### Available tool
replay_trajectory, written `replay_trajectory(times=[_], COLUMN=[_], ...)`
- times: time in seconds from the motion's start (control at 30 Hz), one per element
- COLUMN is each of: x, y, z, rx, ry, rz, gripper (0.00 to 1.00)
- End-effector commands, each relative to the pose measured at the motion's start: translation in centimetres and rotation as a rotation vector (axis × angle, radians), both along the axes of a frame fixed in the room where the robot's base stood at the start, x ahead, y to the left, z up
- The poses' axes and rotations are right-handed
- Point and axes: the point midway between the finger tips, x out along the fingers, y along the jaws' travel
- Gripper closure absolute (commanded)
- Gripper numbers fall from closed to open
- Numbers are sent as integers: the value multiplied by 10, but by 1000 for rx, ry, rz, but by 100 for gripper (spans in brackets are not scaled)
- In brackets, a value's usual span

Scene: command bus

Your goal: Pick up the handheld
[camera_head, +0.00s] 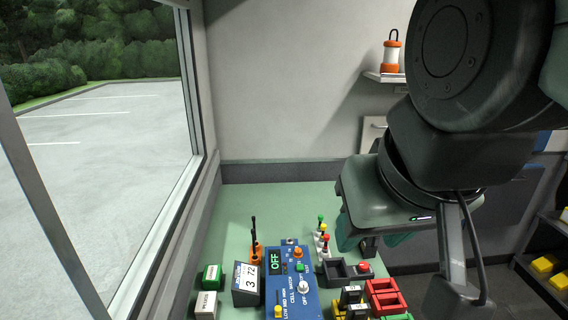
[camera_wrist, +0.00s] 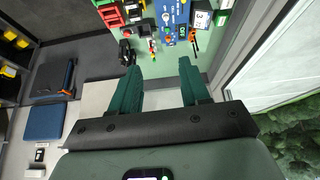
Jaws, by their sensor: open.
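A slim black upright piece with an orange lower part (camera_head: 255,250) stands on the green table, left of the blue panel; it looks like the handheld, but it is too small to be sure. It also shows in the wrist view, as an orange and black piece (camera_wrist: 193,38) at the top, beyond my fingertips. My gripper (camera_wrist: 159,68) is open, its two green fingers apart with nothing between them. In the head view my gripper (camera_head: 372,240) hangs over the right side of the table, right of and apart from the orange and black piece.
The blue panel (camera_head: 291,285) with an OFF display stands close right of that piece; a 3 72 sign (camera_head: 247,284) and a green box (camera_head: 212,276) stand in front. Red trays (camera_head: 386,296) are at right. The window is left. The table's back left is clear.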

Motion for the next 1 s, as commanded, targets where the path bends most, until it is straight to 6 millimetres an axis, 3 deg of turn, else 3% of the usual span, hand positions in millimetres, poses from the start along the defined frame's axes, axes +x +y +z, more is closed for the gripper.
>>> replay_trajectory(times=[0.3,0.43,0.57,0.77,0.87,1.0], x=[2,26,86,172,215,269], y=[0,-7,-30,-58,-78,-112], z=[1,18,52,25,3,-41], rx=[3,40,109,7,-22,-41], ry=[-1,-19,-69,-7,18,53], rz=[-3,-51,-166,-128,-108,-83], gripper=[48,48,48,48,48,48])
